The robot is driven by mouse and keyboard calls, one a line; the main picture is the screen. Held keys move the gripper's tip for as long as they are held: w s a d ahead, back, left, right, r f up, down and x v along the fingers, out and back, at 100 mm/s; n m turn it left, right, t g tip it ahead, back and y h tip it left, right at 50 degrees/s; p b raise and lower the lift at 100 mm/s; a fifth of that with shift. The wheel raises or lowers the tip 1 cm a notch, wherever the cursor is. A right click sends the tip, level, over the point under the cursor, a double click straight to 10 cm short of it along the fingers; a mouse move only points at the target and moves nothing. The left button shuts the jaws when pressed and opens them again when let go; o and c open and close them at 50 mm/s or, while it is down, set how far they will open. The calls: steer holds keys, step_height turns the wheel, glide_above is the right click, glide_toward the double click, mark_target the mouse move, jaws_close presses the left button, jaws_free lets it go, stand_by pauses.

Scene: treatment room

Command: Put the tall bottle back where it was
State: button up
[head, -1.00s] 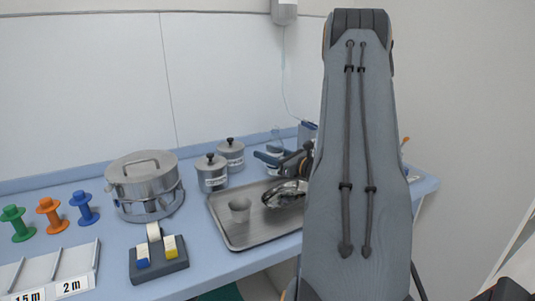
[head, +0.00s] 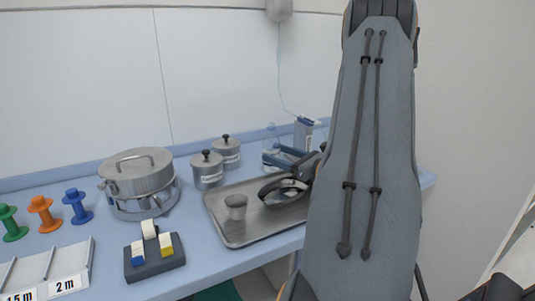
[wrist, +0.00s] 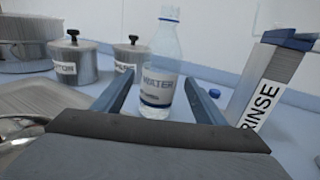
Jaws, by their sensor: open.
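The fingers are apart and hold nothing; whether either touches the bottle I cannot tell. In the head view the bottle (head: 270,138) stands at the back of the counter, behind the steel tray, its lower part partly covered by my gripper (head: 272,158).
A RINSE carton (wrist: 268,85) stands right of the bottle, with a small blue cap (wrist: 214,93) near it. Two lidded steel jars (head: 207,170) stand to the left.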

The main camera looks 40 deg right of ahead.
mark_target(278, 154)
steer(key=s, duration=0.5)
steer(key=shift+d+b, duration=0.3)
steer(key=shift+d, duration=0.05)
